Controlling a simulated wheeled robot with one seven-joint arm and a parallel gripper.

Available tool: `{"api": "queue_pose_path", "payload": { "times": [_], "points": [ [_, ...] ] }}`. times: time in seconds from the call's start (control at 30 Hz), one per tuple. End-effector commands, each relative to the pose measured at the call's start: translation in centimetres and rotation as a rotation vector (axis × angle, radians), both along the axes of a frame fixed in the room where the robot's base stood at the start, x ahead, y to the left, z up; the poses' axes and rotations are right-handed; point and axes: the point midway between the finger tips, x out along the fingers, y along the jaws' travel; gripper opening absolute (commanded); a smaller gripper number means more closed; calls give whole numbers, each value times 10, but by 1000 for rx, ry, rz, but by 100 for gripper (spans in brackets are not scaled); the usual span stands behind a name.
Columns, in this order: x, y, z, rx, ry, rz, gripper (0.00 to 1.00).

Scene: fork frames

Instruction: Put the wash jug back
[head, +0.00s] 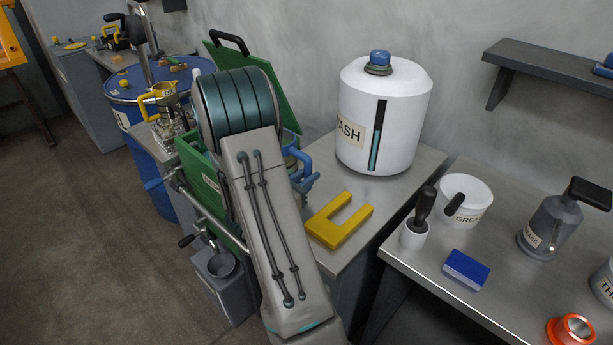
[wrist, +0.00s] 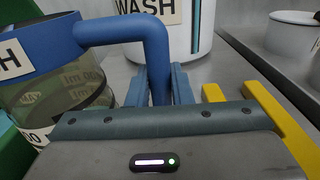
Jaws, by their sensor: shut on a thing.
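The wash jug (wrist: 60,85) is a see-through vessel with a blue rim band, measuring marks and a blue handle (wrist: 150,40). It fills the left of the wrist view. My gripper (wrist: 161,88) is shut on the handle's downward part, with a blue finger on each side. In the head view the jug (head: 291,143) is mostly hidden behind my arm, beside the green box, with the gripper (head: 304,182) at its handle. I cannot tell whether its base touches anything. A yellow U-shaped bracket (head: 324,230) lies empty on the bench, right of the gripper.
A white WASH tank (head: 400,110) with a blue cap stands behind the bracket. The green box (head: 205,180) with its raised lid is on the left. A side bench holds a grease tub (head: 468,208), a brush pot (head: 414,236) and a blue block (head: 466,270).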

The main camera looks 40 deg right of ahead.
Motion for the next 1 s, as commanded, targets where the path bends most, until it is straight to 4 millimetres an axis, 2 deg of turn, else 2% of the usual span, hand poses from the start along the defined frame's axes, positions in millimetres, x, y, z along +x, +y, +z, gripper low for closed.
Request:
{"api": "queue_pose_path", "payload": {
  "times": [0.27,0.3,0.37,0.77,1.0],
  "points": [
    [0,0,-4,-2,-1,1,0],
    [0,0,-3,-1,0,1,28],
    [0,0,-3,-1,0,1,41],
    [0,1,3,0,0,1,41],
    [-2,48,-1,0,-1,8,41]
  ]
}}
